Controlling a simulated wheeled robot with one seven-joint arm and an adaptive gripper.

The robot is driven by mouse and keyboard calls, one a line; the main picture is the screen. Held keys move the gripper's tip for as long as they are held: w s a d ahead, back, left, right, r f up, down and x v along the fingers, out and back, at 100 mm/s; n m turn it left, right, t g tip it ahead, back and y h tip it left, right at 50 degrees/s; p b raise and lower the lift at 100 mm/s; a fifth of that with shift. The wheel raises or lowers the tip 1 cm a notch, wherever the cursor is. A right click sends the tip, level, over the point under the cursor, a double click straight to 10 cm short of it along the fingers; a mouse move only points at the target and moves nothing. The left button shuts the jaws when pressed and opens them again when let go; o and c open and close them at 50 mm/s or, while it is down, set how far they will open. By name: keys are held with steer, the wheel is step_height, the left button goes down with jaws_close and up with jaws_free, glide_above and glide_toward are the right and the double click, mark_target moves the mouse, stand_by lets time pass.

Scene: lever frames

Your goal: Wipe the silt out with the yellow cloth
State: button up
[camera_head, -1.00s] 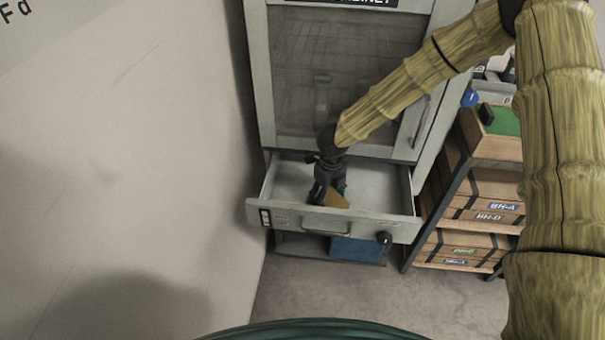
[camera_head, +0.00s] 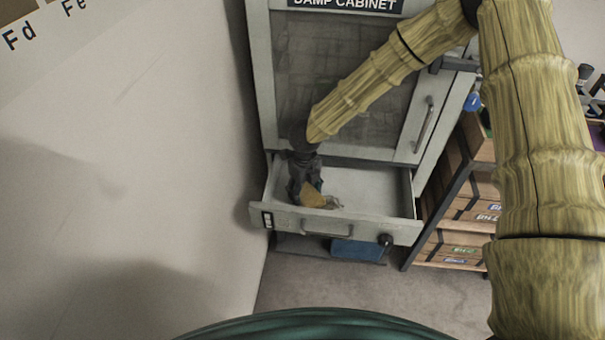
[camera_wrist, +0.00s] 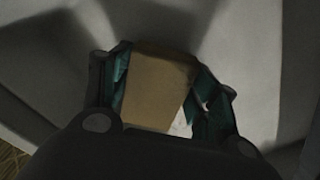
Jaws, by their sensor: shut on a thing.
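The open drawer (camera_head: 375,227) sits under the cabinet, with its pale floor bare over most of the right side. My gripper (camera_head: 306,190) is down inside the drawer on the left, near its front wall. It is shut on the yellow cloth (camera_head: 313,197), which looks brownish-yellow in this light. In the wrist view the cloth (camera_wrist: 158,85) fills the space between the two green-padded fingers. A small greyish patch (camera_head: 333,203), perhaps silt, lies just right of the cloth by the drawer front. I cannot tell whether the cloth touches the drawer floor.
The damp cabinet (camera_head: 340,80) stands closed above the drawer. A black knob (camera_head: 386,240) is on the drawer front's right. A blue box (camera_head: 357,249) sits below. A shelf of wooden boxes (camera_head: 465,230) stands to the right, and a pale wall (camera_head: 130,150) is on the left.

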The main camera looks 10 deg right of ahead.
mark_target(306, 191)
steer(key=shift+s+d+r+p, duration=0.1)
steer(key=shift+r+p, duration=0.25)
steer(key=shift+r, duration=0.25)
steer(key=shift+s+d+r+p, duration=0.1)
steer(key=shift+r+p, duration=0.25)
steer(key=shift+r, duration=0.2)
steer(key=shift+r+p, duration=1.75)
steer(key=shift+r, duration=0.15)
steer(key=shift+w, duration=0.1)
